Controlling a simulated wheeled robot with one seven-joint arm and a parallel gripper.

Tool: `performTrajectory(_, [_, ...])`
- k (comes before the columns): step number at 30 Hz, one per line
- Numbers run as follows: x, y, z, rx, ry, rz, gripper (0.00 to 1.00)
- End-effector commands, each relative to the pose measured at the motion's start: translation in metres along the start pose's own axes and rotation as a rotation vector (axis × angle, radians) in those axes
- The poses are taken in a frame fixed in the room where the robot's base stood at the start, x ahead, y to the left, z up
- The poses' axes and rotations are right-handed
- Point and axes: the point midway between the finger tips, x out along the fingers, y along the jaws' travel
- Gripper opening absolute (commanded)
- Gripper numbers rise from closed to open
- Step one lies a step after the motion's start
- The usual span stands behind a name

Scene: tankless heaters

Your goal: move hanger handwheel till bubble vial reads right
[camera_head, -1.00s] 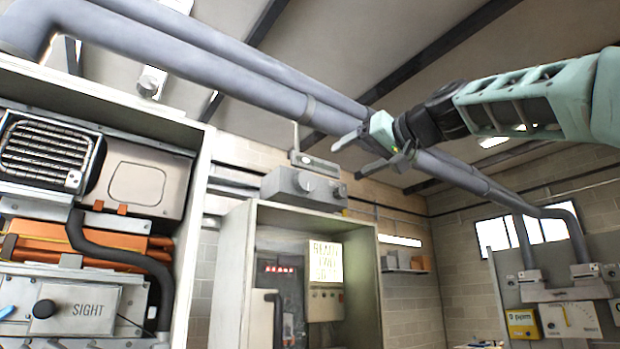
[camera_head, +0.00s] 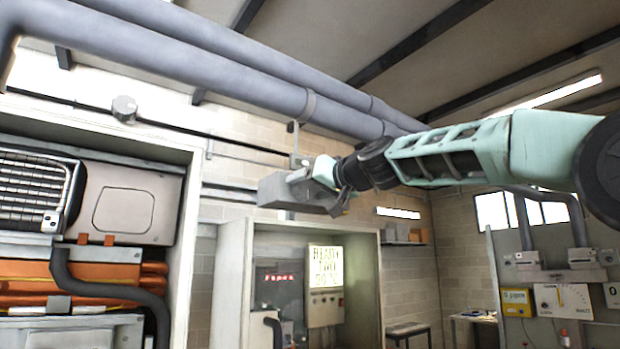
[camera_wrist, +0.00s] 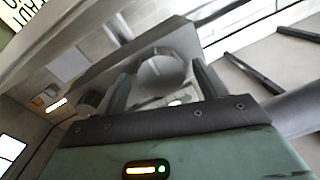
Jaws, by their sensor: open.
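The hanger is a grey box (camera_head: 278,190) below the overhead pipe, above the open cabinet in the head view. My gripper (camera_head: 318,186) is in front of its right part and covers the handwheel there. In the wrist view, the round grey handwheel (camera_wrist: 161,72) lies between my gripper's two spread fingers (camera_wrist: 160,80), with a gap on each side. I cannot tell whether either finger touches it. A small bracket (camera_head: 300,160) stands on top of the box. The bubble vial's reading cannot be made out in either view.
Thick grey pipes (camera_head: 200,65) run overhead, close above my arm. An open cabinet (camera_head: 368,285) stands below the box, and a heater unit (camera_head: 130,215) is at the left.

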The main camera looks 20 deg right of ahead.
Motion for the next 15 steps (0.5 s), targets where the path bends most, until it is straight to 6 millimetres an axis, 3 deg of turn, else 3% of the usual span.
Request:
performTrajectory(10, [0.0027,-0.0001,0.0008,0.0,0.0,0.0,0.69])
performTrajectory(15, [0.0026,-0.0001,0.0006,0.0,0.0,0.0,0.28])
